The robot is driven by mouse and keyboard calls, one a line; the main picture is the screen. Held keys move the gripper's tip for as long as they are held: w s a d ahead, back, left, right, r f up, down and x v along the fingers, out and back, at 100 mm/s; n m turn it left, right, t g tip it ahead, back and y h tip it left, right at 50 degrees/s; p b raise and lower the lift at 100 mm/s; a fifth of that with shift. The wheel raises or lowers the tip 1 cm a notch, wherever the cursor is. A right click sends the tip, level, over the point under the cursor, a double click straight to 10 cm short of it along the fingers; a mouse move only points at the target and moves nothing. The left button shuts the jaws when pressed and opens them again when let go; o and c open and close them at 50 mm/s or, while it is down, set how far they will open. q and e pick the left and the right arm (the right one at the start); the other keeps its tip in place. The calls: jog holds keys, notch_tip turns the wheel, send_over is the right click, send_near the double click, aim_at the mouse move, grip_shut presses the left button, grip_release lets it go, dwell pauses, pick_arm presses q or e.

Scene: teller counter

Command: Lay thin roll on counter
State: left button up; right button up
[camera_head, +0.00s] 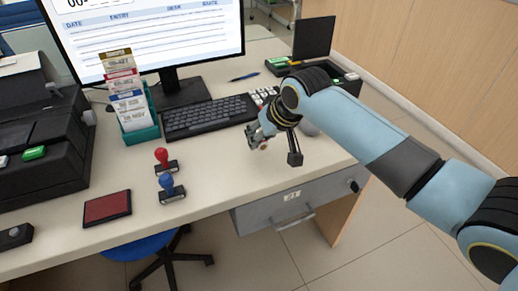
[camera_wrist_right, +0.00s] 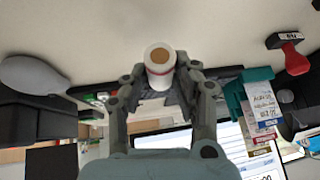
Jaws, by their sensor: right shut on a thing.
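My right gripper (camera_head: 257,137) hangs over the right part of the pale counter (camera_head: 235,175), in front of the keyboard. In the right wrist view my right gripper (camera_wrist_right: 160,85) is shut on the thin roll (camera_wrist_right: 159,66), a small white cylinder with a brown end face and a reddish band. One finger sits on each side of it. In the head view the roll is mostly hidden by the fingers. I cannot tell whether it touches the counter. My left gripper is not in view.
A red-handled stamp (camera_head: 162,158) and a blue-handled stamp (camera_head: 168,186) stand left of the gripper. A red ink pad (camera_head: 107,208) lies further left. The keyboard (camera_head: 208,116) and a grey mouse (camera_head: 309,128) are close by. The counter in front of the gripper is clear.

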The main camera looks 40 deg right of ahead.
aim_at(259, 158)
jog(key=shift+w+a+f, duration=0.1)
jog(key=shift+a+f, duration=0.1)
jog(key=shift+f, duration=1.9)
jog(key=o, duration=0.8)
jog(key=shift+f, duration=0.15)
jog(key=shift+o, duration=0.2)
jog(key=p+v, duration=0.1)
jog(key=v, duration=1.1)
jog(key=shift+p, duration=0.3)
